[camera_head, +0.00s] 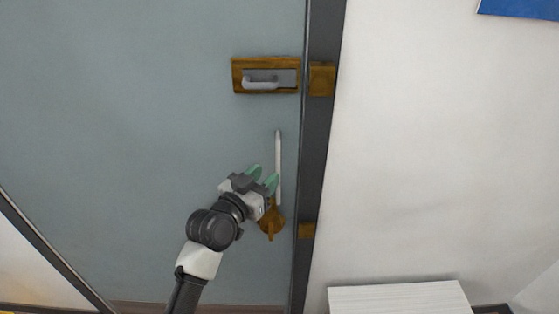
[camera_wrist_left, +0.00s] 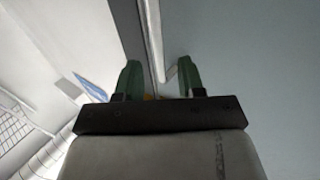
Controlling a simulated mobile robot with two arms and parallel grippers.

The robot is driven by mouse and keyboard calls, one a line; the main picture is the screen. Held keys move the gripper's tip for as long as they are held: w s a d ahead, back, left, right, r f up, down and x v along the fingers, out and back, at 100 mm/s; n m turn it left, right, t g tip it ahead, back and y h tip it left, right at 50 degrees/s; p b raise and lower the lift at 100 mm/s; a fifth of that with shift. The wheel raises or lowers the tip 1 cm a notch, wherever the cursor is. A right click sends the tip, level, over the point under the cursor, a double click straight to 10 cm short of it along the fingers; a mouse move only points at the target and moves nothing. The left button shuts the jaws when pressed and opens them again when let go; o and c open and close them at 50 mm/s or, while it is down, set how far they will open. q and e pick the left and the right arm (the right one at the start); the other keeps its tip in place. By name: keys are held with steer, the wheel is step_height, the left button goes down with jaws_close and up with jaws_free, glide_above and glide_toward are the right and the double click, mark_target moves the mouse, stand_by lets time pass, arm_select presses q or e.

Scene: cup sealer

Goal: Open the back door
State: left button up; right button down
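The back door (camera_head: 130,120) is a grey-blue panel that looks shut against a dark frame. A thin, pale vertical bar handle (camera_head: 278,155) is near its right edge. A brass knob or turn-piece (camera_head: 271,220) is at the bar's lower end. A brass latch plate with a pale grip (camera_head: 265,76) is higher up. My left gripper (camera_head: 263,176), with green fingertips, is open just left of the bar's lower part. In the left wrist view, the bar (camera_wrist_left: 153,40) appears between the spread fingers (camera_wrist_left: 159,78); I cannot tell whether they touch it. My right gripper is not in view.
The dark door frame (camera_head: 318,150) runs down the right of the door, with brass strike pieces on it. A white wall (camera_head: 420,150) is beyond it. A white slatted box-like object (camera_head: 400,298) is at the lower right.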

arm_select(q)
steer(key=x, duration=0.5)
steer(key=shift+w+d+p, duration=0.25)
steer(key=shift+d+p, duration=0.05)
steer(key=shift+p, duration=0.1)
jaws_close()
